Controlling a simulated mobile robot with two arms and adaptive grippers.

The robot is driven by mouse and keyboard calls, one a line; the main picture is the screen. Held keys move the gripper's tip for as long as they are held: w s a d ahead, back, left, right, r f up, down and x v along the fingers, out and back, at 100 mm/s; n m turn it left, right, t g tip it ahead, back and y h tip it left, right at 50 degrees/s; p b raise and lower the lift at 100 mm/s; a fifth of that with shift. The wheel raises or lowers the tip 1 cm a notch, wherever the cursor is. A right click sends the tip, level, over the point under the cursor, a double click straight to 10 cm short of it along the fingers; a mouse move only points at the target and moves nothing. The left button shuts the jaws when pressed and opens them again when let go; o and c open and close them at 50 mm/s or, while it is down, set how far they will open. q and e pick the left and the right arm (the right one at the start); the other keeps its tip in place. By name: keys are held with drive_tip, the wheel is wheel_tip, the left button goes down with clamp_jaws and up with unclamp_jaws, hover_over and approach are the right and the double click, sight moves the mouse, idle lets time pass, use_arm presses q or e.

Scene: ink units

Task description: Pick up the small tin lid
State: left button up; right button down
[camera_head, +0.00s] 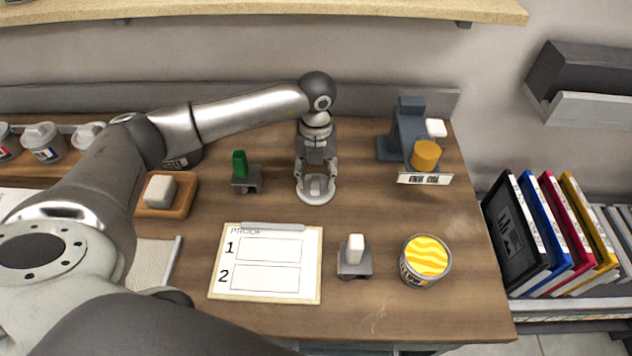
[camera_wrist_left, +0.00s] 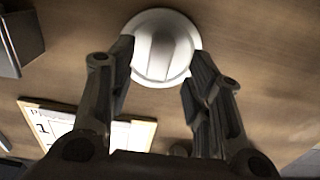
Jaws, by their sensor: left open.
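The small tin lid (camera_head: 316,197) is a round, pale metal disc with a raised grip across its middle. It lies on the wooden table near the back middle. My left gripper (camera_head: 316,181) points down over it, open, with a finger on either side of the grip. In the left wrist view the lid (camera_wrist_left: 162,50) shows between and beyond the two fingertips (camera_wrist_left: 160,58). Whether the fingers touch it I cannot tell. My right gripper is not in view.
A green-handled piece on a grey stand (camera_head: 246,180) is left of the lid. A proof clipboard (camera_head: 265,297), a white-topped stand (camera_head: 354,262) and an open tin of yellow ink (camera_head: 426,258) are in front. A dark blue-grey stand (camera_head: 408,130) is at right.

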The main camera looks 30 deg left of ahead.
sight(316, 185)
use_arm(q)
drive_tip(key=shift+f, duration=1.4)
clamp_jaws()
drive_tip(key=shift+r, duration=0.1)
